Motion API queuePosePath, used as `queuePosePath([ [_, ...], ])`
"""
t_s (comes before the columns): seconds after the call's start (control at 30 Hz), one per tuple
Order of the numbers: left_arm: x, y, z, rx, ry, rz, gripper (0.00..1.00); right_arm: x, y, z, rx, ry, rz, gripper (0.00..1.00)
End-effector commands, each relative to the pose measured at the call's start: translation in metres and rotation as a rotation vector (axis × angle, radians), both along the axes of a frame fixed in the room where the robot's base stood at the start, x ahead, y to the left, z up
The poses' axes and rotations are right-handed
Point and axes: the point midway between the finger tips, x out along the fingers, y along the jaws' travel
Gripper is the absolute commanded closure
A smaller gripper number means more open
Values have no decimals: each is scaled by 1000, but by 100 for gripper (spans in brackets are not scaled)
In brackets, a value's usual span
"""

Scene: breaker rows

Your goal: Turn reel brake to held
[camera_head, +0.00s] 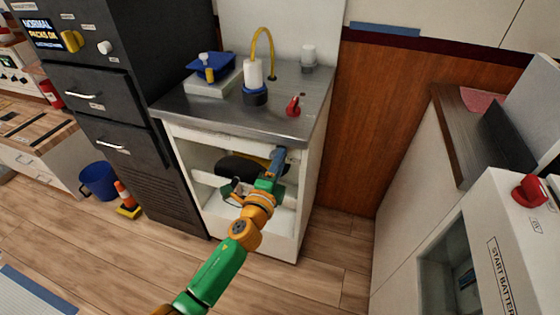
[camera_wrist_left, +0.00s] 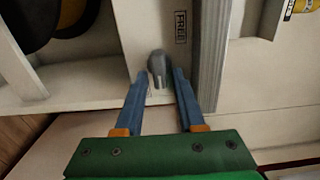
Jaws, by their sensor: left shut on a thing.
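The reel brake shows in the left wrist view as a small grey rounded handle (camera_wrist_left: 157,66) on a pale panel. A label reading FREE (camera_wrist_left: 181,27) is beside it. My left gripper (camera_wrist_left: 160,80) has its two blue fingers on either side of this handle and is shut on it. In the head view my left gripper (camera_head: 278,157) reaches into the open front of the white cabinet, just under the counter, and the handle is hidden. A dark reel (camera_head: 236,168) sits inside the cabinet left of the gripper. My right gripper is not in view.
The metal counter (camera_head: 225,112) above carries a red lever (camera_head: 293,105), a blue-based bottle (camera_head: 254,85) and a white box with a blue top (camera_head: 212,80). A dark drawer cabinet (camera_head: 110,110) stands left. A START BATTERY unit (camera_head: 500,220) is at right. Floor between is clear.

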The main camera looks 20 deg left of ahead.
Motion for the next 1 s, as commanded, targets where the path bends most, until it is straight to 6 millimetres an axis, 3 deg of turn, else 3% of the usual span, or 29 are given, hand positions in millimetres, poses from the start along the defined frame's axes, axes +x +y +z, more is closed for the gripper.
queuePosePath([
  [0.17,-1,0,-3,-1,6,0,100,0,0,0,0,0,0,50],
  [0.2,-1,0,-3,-1,6,0,59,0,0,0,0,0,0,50],
  [0.23,-1,0,-3,-1,6,0,51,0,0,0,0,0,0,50],
  [0.57,-3,0,-1,-1,3,0,50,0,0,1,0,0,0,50],
  [0.9,-61,2,-3,-1,5,0,50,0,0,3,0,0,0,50],
  [1.0,-70,2,-2,0,4,0,50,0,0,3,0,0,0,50],
])
